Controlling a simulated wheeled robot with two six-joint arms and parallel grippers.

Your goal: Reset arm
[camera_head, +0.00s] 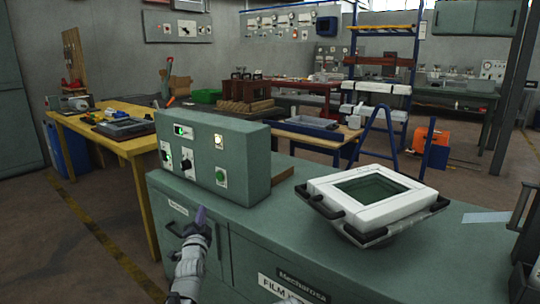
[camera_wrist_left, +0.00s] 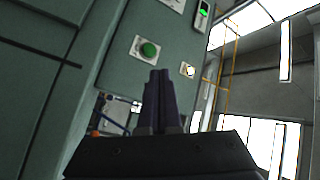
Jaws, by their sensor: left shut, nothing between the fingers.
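My left gripper (camera_head: 199,216) is in front of the green cabinet, below the control box, with its purple fingers pointing up. In the left wrist view its fingers (camera_wrist_left: 160,85) are together with nothing between them. The green control box (camera_head: 238,163) stands on the cabinet top and has several switches and buttons. Its green button also shows in the left wrist view (camera_wrist_left: 149,50), beyond the fingertips. My right gripper is not clearly in view.
A white frame (camera_head: 330,197) with a dark window and black handles sits on the green cabinet top (camera_head: 455,245). A yellow table (camera_head: 130,145) with tools stands at the left. A blue rack (camera_head: 385,80) stands behind. Open floor lies at the lower left.

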